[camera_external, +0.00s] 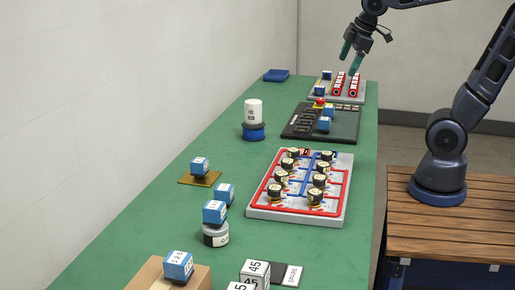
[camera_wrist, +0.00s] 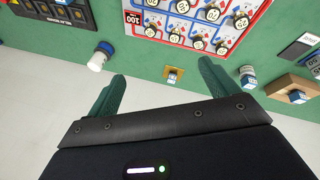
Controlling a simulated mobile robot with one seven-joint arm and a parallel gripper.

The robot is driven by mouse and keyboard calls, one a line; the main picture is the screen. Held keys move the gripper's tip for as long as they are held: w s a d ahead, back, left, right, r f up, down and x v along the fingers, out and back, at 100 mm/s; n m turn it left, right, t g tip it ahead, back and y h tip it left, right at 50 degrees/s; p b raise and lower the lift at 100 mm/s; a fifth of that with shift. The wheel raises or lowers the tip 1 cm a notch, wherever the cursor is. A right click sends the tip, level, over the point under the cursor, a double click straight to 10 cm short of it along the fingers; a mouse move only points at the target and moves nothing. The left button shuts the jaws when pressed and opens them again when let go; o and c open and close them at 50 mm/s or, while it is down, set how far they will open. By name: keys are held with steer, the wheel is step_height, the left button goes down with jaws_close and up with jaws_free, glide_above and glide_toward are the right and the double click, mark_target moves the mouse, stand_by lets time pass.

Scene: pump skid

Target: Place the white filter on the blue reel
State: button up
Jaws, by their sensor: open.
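The white filter (camera_external: 253,111) is an upright white cylinder with dark print, near the middle of the green table. It stands on top of the blue reel (camera_external: 253,132), with a dark band between them. In the wrist view the white filter (camera_wrist: 97,63) and the blue reel (camera_wrist: 105,47) show beyond my left fingertip, stacked together. My gripper (camera_external: 350,59) is open and empty, high above the far end of the table, well away from the filter. Its green fingers (camera_wrist: 162,72) are spread apart in the wrist view.
A grey board with black round knobs (camera_external: 299,187) lies right of the filter. A black tray (camera_external: 321,122) and a board with red cylinders (camera_external: 338,86) lie further back. Several blue-and-white cubes (camera_external: 214,212) stand in front. A blue tray (camera_external: 276,75) is at the far left.

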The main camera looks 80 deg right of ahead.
steer(key=s+a+f+m+y, duration=0.1)
steer(key=s+a+f+m, duration=0.1)
steer(key=s, duration=0.6)
steer(key=a+m, duration=0.1)
steer(key=m, duration=0.1)
steer(key=shift+s+f+m+y, duration=0.15)
steer(key=shift+s+m+y, duration=0.15)
steer(key=shift+s+y, duration=0.1)
stand_by(0.5)
